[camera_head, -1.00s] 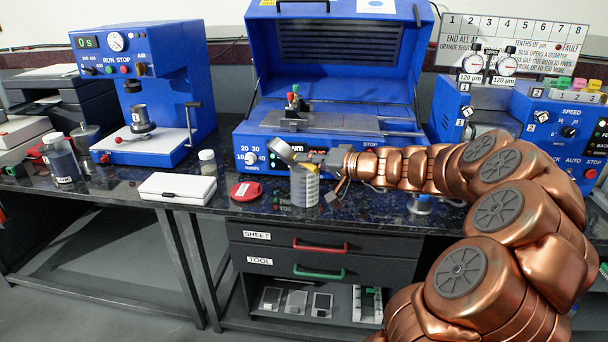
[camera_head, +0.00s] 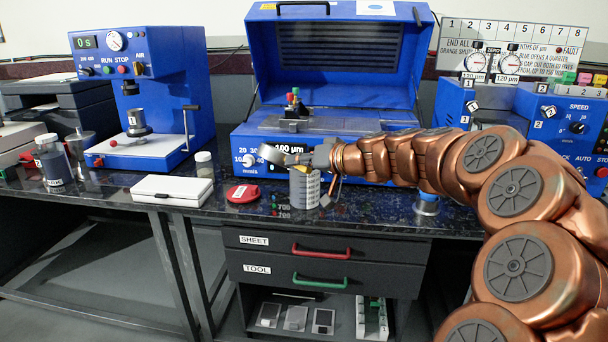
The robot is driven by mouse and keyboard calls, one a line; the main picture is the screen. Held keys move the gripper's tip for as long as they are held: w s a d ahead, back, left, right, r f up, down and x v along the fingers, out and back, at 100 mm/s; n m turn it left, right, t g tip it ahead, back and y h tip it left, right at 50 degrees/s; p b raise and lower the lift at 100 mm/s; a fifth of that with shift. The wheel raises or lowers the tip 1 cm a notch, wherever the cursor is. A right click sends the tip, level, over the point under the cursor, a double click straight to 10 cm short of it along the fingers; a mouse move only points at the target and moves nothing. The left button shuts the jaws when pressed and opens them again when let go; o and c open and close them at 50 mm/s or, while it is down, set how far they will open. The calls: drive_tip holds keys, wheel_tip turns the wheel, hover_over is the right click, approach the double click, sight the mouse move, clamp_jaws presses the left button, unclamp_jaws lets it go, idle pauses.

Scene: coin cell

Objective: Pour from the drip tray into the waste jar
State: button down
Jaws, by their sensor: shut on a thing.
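My gripper (camera_head: 305,158) is at the end of the copper arm reaching in from the right. It is shut on a small pale, shallow dish, apparently the drip tray (camera_head: 272,155), which sticks out to its left and looks tilted. A grey jar with marks on its side, apparently the waste jar (camera_head: 304,190), stands upright on the bench just below the gripper. The tray is above and left of the jar. The jar's mouth is partly hidden by the gripper and tray, and I cannot see any liquid.
A red round case (camera_head: 243,193), a white box (camera_head: 172,190) and a small vial (camera_head: 204,165) stand left of the jar on the dark bench (camera_head: 365,205). The open blue coater (camera_head: 245,140) is close behind. A blue-and-silver container (camera_head: 427,203) stands right, beneath my arm.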

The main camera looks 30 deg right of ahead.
sight(276, 163)
drive_tip(key=a+f+n+h+b, duration=0.35)
drive_tip(key=a+f+b, duration=0.2)
drive_tip(key=b, duration=0.55)
drive_tip(key=shift+n+y, duration=0.25)
drive_tip(key=shift+n, duration=0.1)
drive_tip(key=r+p, duration=0.1)
drive_tip(key=r, duration=0.1)
drive_tip(key=r+p, duration=0.1)
drive_tip(key=r, duration=0.1)
drive_tip(key=r+p, duration=0.1)
drive_tip(key=r, duration=0.2)
drive_tip(key=shift+s+a+p, duration=0.2)
drive_tip(key=shift+a+p, duration=0.05)
drive_tip(key=shift+p, duration=0.1)
drive_tip(key=shift+a, duration=0.1)
